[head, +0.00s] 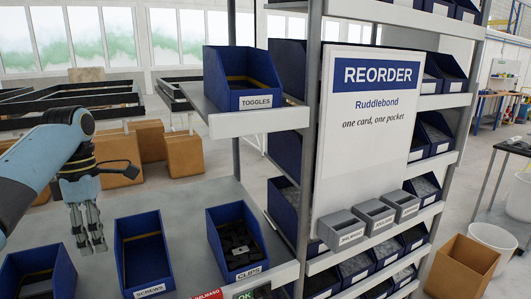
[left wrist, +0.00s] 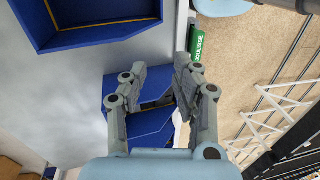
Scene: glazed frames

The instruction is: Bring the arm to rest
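My left arm comes in from the left in the head view, with its gripper (head: 88,245) hanging fingers down over the grey bench on the left. The gripper is to the left of the blue SCREWS bin (head: 147,262). In the left wrist view the two fingers of this gripper (left wrist: 162,75) stand apart with nothing held between them. Blue bins (left wrist: 150,122) show beyond and between the fingers. My right gripper is in neither view.
A CLIPS bin (head: 238,243) stands right of the SCREWS bin. A TOGGLES bin (head: 241,80) sits on a higher shelf. A REORDER board (head: 368,125) with grey card pockets (head: 341,232) hangs on the rack. Cardboard boxes (head: 185,155) stand behind the bench.

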